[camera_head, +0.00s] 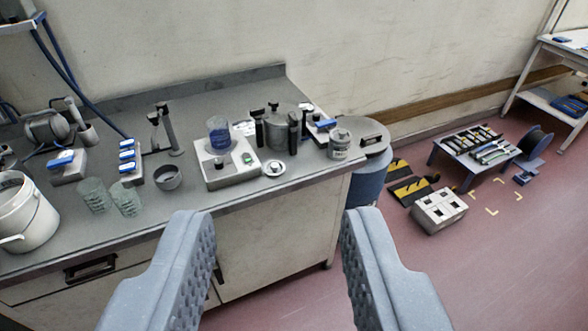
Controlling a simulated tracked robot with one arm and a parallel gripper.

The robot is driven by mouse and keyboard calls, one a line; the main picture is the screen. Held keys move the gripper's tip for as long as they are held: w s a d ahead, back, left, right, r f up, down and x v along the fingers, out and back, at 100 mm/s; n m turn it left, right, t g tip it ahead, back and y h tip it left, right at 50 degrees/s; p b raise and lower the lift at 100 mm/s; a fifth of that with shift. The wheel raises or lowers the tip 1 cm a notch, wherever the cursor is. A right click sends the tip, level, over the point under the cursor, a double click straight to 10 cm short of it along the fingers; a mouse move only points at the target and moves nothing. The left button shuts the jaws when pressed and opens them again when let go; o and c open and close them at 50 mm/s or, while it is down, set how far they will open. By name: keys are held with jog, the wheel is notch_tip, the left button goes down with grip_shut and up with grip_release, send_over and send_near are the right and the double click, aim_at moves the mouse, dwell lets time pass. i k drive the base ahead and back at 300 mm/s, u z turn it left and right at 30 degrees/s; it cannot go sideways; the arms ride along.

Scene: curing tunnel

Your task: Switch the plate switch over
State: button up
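A pale plate unit (216,179) stands on the grey bench, with a blue beaker (218,132) on it. A small green switch (249,158) sits on the unit's right part; I take it as the plate switch. It is too small to tell which way it is set. A small round dial (273,168) is beside the unit's right edge. My gripper (275,214) is open and empty. Its two grey fingers are wide apart in the foreground, in front of the bench. The switch shows between and above the fingertips in the picture, apart from them.
On the bench (60,236) are a dark lidded pot (282,124), a grey tin (340,145), a small grey cup (167,177), glass beakers (125,198), a blue-buttoned block (130,160) and a white bucket (24,212). A blue drum (367,185) stands right of the bench.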

aim_at(246, 157)
jog(key=z, duration=0.6)
jog(key=k, duration=0.75)
jog(key=z, duration=0.7)
jog(key=i, duration=0.85)
jog(key=u, duration=0.6)
jog(key=i, duration=1.15)
jog(key=u, duration=1.05)
jog(key=i, duration=0.5)
jog(key=u, duration=0.45)
